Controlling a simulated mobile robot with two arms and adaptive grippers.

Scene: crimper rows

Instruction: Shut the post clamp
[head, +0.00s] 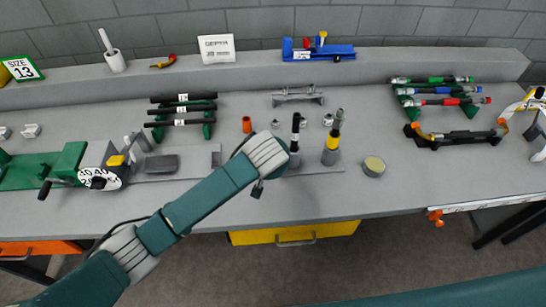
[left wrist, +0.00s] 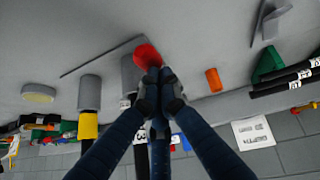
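Two posts stand on a grey plate at mid-table in the head view: one with a black, white-labelled upper part (head: 295,130), one with a yellow band (head: 332,143). Both show in the left wrist view, the yellow-banded post (left wrist: 88,105) at left and the grey base of the other (left wrist: 131,72) beside my fingers. A red round knob (left wrist: 148,56) shows just beyond my fingertips, by that base; it looks like part of the post clamp. My left gripper (left wrist: 160,80) has its fingertips together, touching or very near the knob. My wrist hides it in the head view.
An orange cup (head: 247,124) stands left of the posts. A round tin (head: 374,166) lies to their right. A rack of black hoses (head: 183,115) and a green machine with a dial (head: 98,179) stand at left. The front right table is mostly clear.

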